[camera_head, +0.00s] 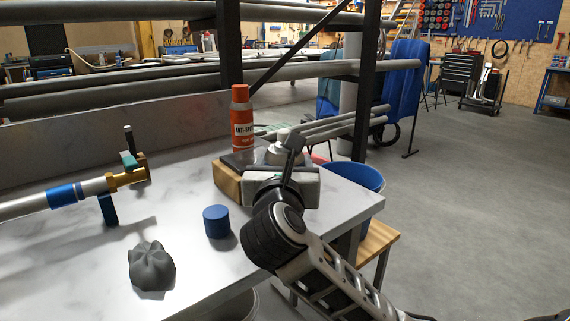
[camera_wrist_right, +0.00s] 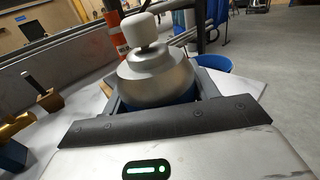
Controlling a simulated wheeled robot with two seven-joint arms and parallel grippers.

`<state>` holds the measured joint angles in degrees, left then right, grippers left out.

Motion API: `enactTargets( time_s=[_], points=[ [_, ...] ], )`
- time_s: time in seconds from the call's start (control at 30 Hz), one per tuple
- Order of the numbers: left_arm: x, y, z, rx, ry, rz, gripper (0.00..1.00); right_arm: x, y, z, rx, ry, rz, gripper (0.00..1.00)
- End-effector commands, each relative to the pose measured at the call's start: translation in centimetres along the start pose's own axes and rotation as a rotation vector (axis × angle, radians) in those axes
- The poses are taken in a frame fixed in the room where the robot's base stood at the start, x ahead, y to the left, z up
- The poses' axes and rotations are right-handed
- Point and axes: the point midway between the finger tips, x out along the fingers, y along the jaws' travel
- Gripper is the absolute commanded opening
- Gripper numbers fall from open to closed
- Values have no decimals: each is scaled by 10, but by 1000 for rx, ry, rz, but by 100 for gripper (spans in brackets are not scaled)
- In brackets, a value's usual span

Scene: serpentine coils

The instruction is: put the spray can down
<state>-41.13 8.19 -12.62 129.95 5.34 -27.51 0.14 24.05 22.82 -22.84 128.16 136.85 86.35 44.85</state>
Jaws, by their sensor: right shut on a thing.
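A spray can with a silver domed top and a white nozzle (camera_head: 284,144) is between the fingers of my right gripper (camera_head: 273,158). In the right wrist view the silver dome (camera_wrist_right: 160,72) rises between the fingers (camera_wrist_right: 163,100), with a little blue body showing below it. The gripper is shut on the can. The can's lower part is hidden behind the gripper, so I cannot tell whether it touches the table. A second, orange-red can (camera_head: 242,120) with a label stands upright behind it, also in the right wrist view (camera_wrist_right: 112,38). My left gripper is not in view.
The marble-look table (camera_head: 185,274) holds a blue cylinder (camera_head: 217,222), a dark grey lobed lump (camera_head: 152,266) and a wooden block (camera_head: 228,186) beside my gripper. A pipe with a brass valve (camera_head: 127,179) reaches in at left. A blue bucket (camera_head: 362,178) is beyond the right edge.

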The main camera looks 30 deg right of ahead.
Motion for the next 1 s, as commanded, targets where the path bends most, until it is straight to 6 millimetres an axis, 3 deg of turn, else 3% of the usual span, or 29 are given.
enactTargets(
  time_s=[0.03, 0.07, 0.13, 0.5, 1.0],
  points=[
    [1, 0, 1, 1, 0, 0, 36, 0, 0, -2, 2, -2, 0, 24],
    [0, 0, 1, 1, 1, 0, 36, 0, 0, -2, 0, 1, 0, 65],
    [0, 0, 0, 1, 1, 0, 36, 0, 0, -2, 0, 1, 0, 81],
    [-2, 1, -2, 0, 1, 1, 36, -2, 0, 3, -1, 1, 0, 81],
    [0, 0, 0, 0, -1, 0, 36, -98, 1, 1, 2, 5, 4, 81]
  ],
)
